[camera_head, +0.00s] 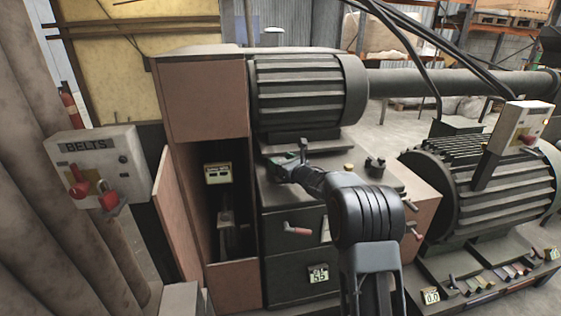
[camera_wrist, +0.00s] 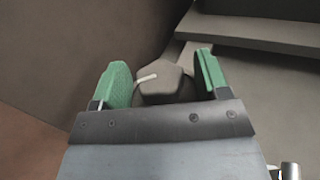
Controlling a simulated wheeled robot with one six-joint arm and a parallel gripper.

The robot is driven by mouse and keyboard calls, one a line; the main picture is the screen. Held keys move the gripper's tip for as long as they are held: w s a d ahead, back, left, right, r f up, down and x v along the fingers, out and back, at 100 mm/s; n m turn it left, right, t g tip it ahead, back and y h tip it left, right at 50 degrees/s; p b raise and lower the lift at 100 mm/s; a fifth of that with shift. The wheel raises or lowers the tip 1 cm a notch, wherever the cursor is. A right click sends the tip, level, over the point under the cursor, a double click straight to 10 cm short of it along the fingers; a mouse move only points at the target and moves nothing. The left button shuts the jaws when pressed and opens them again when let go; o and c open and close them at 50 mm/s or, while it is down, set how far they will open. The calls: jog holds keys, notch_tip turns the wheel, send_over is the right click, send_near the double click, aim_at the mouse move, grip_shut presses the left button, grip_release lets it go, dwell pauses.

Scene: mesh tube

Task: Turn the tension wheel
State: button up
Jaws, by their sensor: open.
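A dark, many-sided knob (camera_wrist: 165,88) with a pale pointer line on its face shows in the wrist view; I take it for the tension wheel, though no label is visible. The two green finger pads of my gripper (camera_wrist: 162,66) stand open, one on each side of the knob. Narrow gaps seem to show at the sides; I cannot tell whether either pad touches. The knob's lower part is hidden behind my gripper's body. In the head view my gripper (camera_head: 284,168) is over the dark cabinet top (camera_head: 345,160), below the ribbed motor (camera_head: 305,92), and hides what it is around.
Another dark knob (camera_head: 375,167) stands to the right on the cabinet top. A red-handled lever (camera_head: 297,230) is on the cabinet front. A BELTS box (camera_head: 98,170) with red levers is at left. A second ribbed motor (camera_head: 485,190) stands at right.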

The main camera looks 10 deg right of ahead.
jog(key=shift+c, duration=0.2)
jog(key=c, duration=0.9)
jog(key=shift+a+f+b, duration=0.1)
jog(key=shift+b, duration=0.2)
jog(key=shift+f+b, duration=0.1)
jog(key=shift+b, duration=0.35)
jog(key=shift+f+h+b, duration=0.1)
jog(key=shift+h+b, duration=0.2)
jog(key=shift+b, duration=0.45)
